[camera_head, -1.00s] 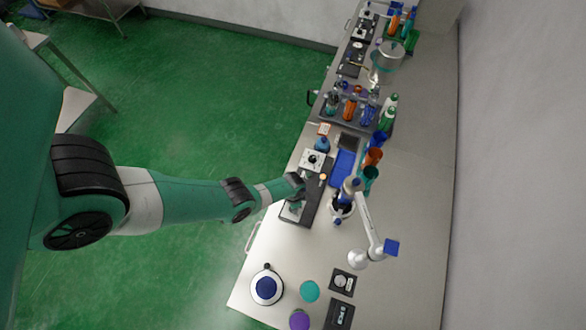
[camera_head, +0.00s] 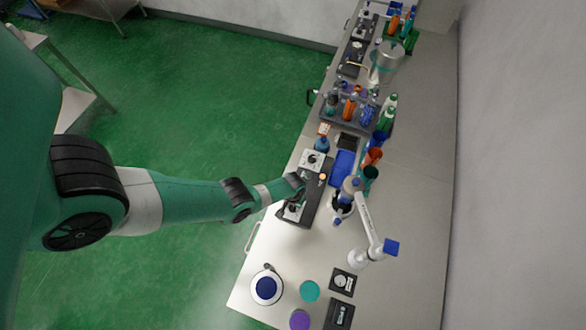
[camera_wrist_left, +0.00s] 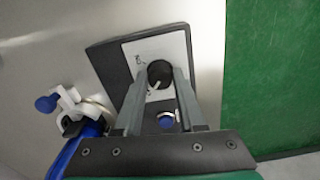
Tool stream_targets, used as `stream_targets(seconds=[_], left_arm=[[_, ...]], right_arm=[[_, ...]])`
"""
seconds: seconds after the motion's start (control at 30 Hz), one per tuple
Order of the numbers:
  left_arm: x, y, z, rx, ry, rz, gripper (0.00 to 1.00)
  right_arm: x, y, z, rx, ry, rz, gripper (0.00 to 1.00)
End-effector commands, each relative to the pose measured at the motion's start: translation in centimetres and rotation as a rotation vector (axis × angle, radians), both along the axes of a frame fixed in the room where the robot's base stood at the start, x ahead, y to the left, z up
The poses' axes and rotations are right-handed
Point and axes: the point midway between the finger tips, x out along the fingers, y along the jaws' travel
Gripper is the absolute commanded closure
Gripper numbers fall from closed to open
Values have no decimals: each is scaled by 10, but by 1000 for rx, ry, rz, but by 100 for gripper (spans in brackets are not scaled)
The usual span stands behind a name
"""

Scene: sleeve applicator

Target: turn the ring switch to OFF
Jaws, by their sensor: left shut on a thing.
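The ring switch (camera_wrist_left: 159,72) is a round black knob with a pale pointer mark, on a white plate (camera_wrist_left: 176,46). In the left wrist view it sits between the two fingertips of my left gripper (camera_wrist_left: 160,78), which is shut on it. The pointer slants toward the lower left of that view; the small lettering on the plate is too blurred to read. In the head view my left gripper (camera_head: 294,203) is over the lower end of the dark panel (camera_head: 313,196) and partly hides the switch. My right gripper is not in view.
A blue button (camera_wrist_left: 166,119) is close to the fingers on the same panel. A second white plate with a black knob (camera_head: 312,160) lies at the panel's upper end. A white-and-blue jointed stand (camera_head: 367,222) stands to the right.

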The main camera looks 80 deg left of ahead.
Motion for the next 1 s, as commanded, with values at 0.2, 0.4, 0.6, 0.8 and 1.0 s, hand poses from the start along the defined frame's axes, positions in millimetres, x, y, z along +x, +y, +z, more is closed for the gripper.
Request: stream_targets(seconds=[0.2, 0.4, 0.6, 0.8, 1.0], left_arm=[[0, 0, -1, 1, -1, 26, 100], [0, 0, -1, 1, -1, 27, 100], [0, 0, 0, 1, -1, 27, 48], [0, 0, 0, 0, 0, 26, 31], [0, 0, 1, 0, 0, 25, 31]], right_arm=[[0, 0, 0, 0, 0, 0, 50], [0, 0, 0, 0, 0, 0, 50], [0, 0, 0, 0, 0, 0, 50], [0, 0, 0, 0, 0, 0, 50], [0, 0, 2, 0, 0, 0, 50]])
